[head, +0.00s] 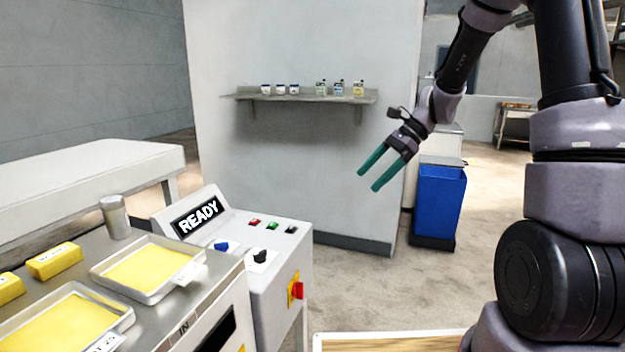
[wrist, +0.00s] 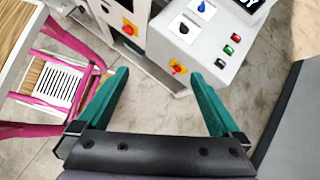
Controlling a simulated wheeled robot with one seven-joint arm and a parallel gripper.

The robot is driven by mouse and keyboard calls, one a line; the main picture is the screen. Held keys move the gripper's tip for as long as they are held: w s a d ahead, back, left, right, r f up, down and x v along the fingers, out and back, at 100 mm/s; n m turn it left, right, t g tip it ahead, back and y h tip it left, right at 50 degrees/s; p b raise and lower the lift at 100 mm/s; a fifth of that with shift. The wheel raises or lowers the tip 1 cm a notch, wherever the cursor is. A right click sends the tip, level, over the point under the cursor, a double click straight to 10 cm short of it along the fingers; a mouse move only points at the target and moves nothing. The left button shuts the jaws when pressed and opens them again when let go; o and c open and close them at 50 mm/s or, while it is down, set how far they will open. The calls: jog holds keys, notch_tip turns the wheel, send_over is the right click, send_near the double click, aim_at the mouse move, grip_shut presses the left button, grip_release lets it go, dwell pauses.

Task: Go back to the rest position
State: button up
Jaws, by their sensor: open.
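My gripper (head: 369,178) is open, with two green fingers pointing down and to the left in the head view. It hangs in free air in front of the light wall, right of the control panel, and holds nothing. In the wrist view my gripper (wrist: 160,100) shows its fingers wide apart with nothing between them. Beyond them are the floor and the control panel (wrist: 213,62). In the head view the panel's display (head: 198,213) reads READY.
Two trays with yellow sheets, one being the rear tray (head: 143,270), lie on the steel table at left. A wall shelf (head: 305,98) holds small containers. A blue bin (head: 440,200) stands behind my gripper. A pink-framed rack (wrist: 50,85) is at left in the wrist view. Floor between is clear.

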jog(key=s+d+r+n+t+h, duration=0.3)
jog(key=s+d+r+n+t, duration=0.1)
jog(key=s+r, duration=0.4)
jog(key=s+d+r+n+t+h, duration=0.3)
jog(key=s+d+r+n+t, duration=0.1)
jog(key=s+r+n, duration=0.3)
jog(key=s+d+r, duration=0.1)
jog(key=s+r, duration=0.1)
jog(key=s, duration=0.2)
jog(key=shift+d, duration=0.35)
